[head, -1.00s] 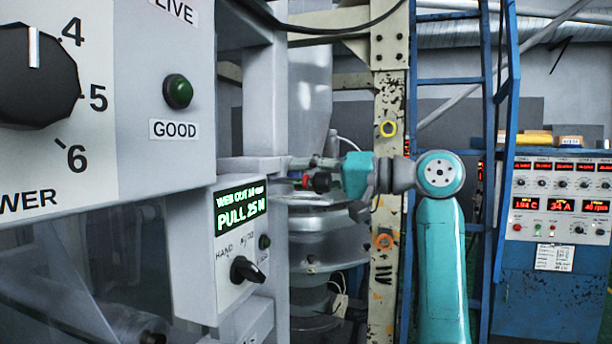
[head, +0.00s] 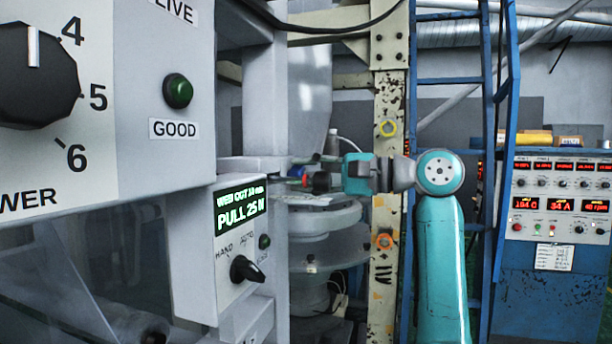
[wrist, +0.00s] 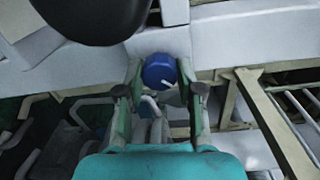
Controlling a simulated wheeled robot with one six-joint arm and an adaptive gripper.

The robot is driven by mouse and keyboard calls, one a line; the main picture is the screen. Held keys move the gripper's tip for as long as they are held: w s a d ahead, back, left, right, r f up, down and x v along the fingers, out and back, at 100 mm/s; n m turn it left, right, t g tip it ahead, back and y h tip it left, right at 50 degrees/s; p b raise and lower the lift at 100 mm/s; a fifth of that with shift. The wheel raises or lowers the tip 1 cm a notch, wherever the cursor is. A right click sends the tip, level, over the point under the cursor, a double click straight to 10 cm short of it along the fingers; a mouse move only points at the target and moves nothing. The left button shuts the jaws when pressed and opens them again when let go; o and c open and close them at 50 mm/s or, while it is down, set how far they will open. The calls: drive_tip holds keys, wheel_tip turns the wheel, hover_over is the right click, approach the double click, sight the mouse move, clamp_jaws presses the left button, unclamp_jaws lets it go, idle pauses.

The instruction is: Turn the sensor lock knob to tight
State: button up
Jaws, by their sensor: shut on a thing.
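The sensor lock knob is most likely the small blue knob (wrist: 160,70) with a white pointer line, at the centre of the wrist view. Its line points toward the lower right. My gripper (wrist: 160,82) is closed around it, with one finger at each side. In the head view my gripper (head: 308,178) reaches left to the grey machine frame, beside the green display. Any tight or loose marking is not readable.
A grey control box (head: 238,245) with a green display reading PULL 25 N and a black selector knob (head: 246,269) stands left of my gripper. A large dark rounded shape (wrist: 95,15) fills the upper left of the wrist view. A blue ladder (head: 488,200) stands behind my arm.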

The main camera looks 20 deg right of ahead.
idle(0.5)
drive_tip(key=o, duration=1.2)
drive_tip(key=shift+c, duration=0.2)
drive_tip(key=shift+d, duration=0.1)
drive_tip(key=v, duration=1.2)
drive_tip(key=shift+f, duration=0.1)
